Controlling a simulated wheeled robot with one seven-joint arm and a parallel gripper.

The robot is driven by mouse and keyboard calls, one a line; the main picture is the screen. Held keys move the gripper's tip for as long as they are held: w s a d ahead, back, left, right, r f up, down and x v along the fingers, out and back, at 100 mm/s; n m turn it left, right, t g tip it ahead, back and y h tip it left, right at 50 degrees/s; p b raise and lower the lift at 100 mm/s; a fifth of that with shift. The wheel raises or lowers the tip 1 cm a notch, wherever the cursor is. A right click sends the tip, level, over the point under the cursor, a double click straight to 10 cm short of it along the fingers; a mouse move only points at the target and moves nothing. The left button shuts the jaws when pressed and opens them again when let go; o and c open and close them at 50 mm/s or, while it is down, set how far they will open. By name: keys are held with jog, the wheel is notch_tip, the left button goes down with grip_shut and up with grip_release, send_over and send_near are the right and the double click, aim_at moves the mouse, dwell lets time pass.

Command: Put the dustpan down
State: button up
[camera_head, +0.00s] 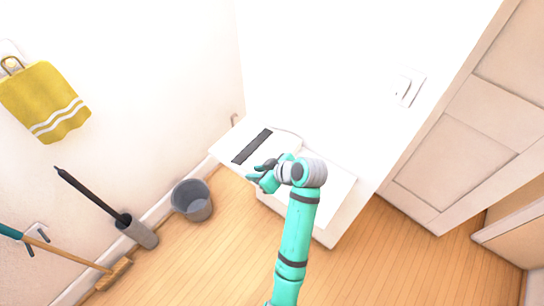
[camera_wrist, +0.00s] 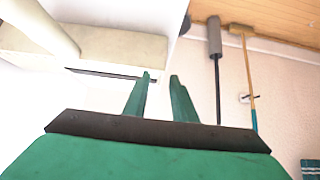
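A white dustpan (camera_head: 283,144) with a dark strip (camera_head: 252,146) along one edge appears to lie on top of the white cabinet (camera_head: 335,190). In the wrist view a pale, flat-sided body (camera_wrist: 120,48) with a dark lower edge and a thick round bar (camera_wrist: 42,24) shows at the upper left; it looks like the dustpan with its handle. My gripper (camera_head: 252,172) is in front of the dustpan in the head view. Its two green fingers (camera_wrist: 161,78) are apart with nothing between them. The arm hides part of the cabinet top.
A grey bucket (camera_head: 192,203) stands on the wooden floor left of the cabinet. A toilet-brush-like tool in a grey holder (camera_head: 137,232) and a broom (camera_head: 115,272) stand along the wall. A yellow towel (camera_head: 45,102) hangs there. Panelled doors (camera_head: 440,165) are at the right.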

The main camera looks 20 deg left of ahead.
jog(key=shift+c, duration=0.7)
grip_shut()
jog(key=shift+r, duration=0.1)
